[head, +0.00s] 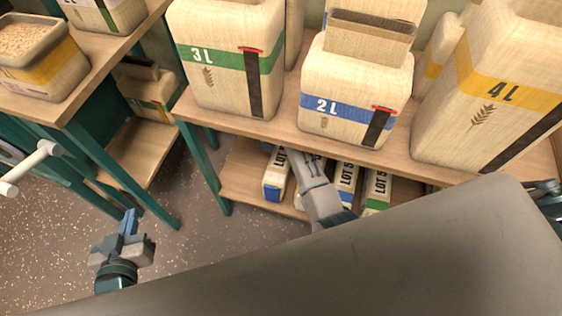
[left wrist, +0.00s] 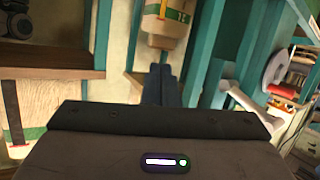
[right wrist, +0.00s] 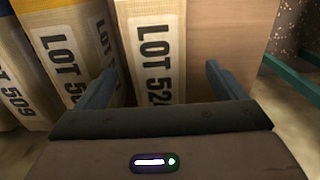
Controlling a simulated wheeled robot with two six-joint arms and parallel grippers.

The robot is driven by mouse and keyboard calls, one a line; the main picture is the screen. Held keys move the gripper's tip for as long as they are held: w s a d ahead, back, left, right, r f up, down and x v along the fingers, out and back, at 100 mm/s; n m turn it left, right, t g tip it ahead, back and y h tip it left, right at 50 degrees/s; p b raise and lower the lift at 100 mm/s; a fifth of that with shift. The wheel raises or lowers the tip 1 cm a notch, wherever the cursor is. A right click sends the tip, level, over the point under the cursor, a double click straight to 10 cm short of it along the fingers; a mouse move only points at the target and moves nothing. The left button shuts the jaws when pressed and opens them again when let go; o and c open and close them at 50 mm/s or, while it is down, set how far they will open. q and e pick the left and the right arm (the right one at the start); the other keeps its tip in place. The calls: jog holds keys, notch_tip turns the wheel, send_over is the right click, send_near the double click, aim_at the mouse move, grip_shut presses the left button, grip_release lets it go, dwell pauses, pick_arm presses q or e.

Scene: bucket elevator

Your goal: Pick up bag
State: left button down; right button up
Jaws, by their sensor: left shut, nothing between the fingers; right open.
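Several slim cloth bags with LOT labels stand on the lower shelf in the head view, including one with a blue band (head: 277,174). The gripper is open and empty; contact cannot be told. My left gripper (head: 130,222) is shut and empty over the floor at lower left, and shows in the left wrist view (left wrist: 160,85).
Large 3L (head: 215,80), 2L (head: 335,85) and 4L (head: 480,75) sacks stand on the upper shelf (head: 290,128), above my right arm. Other LOT bags (right wrist: 65,50) stand close beside the bag. Bare shelf (right wrist: 230,45) lies on its right in the right wrist view.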

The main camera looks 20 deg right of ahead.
aim_at(281, 154)
notch_tip(281, 154, down, 3)
jog(key=shift+b, duration=0.35)
jog(key=shift+f, duration=0.4)
jog(key=f, duration=0.1)
jog(key=f+b, duration=0.1)
jog(key=f, duration=0.1)
jog(key=f+b, duration=0.1)
jog(key=shift+s+f, duration=0.2)
jog(key=shift+s, duration=0.1)
jog(key=shift+f, duration=0.2)
pick_arm(q)
notch_tip(281, 154, up, 16)
jog(key=w+m+t, duration=0.1)
jog(key=w+t, duration=0.1)
jog(key=t, duration=0.8)
jog(key=shift+w+a, duration=0.3)
jog(key=shift+a, duration=0.15)
pick_arm(e)
jog(key=shift+c, duration=0.4)
jog(key=c, duration=1.8)
jog(key=shift+w+r, duration=0.15)
grip_shut()
pick_arm(q)
jog(key=shift+f, duration=0.1)
